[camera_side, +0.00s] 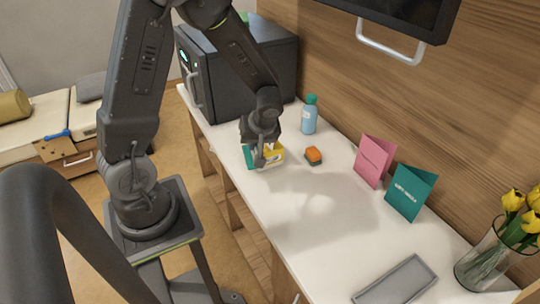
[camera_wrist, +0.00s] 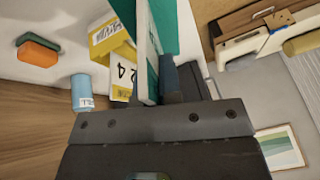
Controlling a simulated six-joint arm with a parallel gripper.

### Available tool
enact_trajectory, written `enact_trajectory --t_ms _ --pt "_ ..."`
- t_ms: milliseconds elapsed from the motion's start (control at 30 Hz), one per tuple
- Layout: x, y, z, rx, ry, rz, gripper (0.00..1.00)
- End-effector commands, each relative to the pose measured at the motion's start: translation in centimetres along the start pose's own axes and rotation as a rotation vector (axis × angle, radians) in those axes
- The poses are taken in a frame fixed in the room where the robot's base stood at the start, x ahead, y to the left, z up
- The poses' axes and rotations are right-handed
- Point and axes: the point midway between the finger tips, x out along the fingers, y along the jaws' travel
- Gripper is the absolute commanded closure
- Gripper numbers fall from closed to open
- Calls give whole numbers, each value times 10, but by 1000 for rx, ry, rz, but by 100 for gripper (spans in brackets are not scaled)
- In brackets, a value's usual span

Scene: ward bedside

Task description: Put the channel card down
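My gripper (camera_side: 262,155) is over the far part of the white counter, pointing down. It is shut on a teal-and-white card, which I take for the channel card (camera_side: 250,158). In the wrist view the card (camera_wrist: 160,30) stands on edge between the fingers, teal faces and a pale edge showing. A yellow piece with a white label (camera_wrist: 108,38) shows right beside it, and lower yellow-and-white printing looks like "24". I cannot tell whether the yellow piece is part of the card, or whether the card touches the counter. The fingers partly hide it.
An orange-and-green sponge (camera_side: 313,156) and a blue bottle (camera_side: 309,115) stand close to the gripper's right. A dark cabinet (camera_side: 235,75) is behind. Pink (camera_side: 374,160) and teal (camera_side: 411,192) folded cards, a grey tray (camera_side: 397,281) and a flower vase (camera_side: 485,262) stand nearer. The counter's middle (camera_side: 310,215) is clear.

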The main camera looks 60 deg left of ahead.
Motion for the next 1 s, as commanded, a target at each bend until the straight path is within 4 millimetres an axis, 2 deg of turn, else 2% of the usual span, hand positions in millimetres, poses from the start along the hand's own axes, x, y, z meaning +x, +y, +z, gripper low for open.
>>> enact_trajectory --t_ms 133,233,733,1000 --pt "-6 -10 -11 -2 2 2 100" --pt "-17 -14 -18 -4 4 3 100" --pt "-107 -31 -54 -3 3 5 100" --pt "-99 -2 -94 15 -4 7 100"
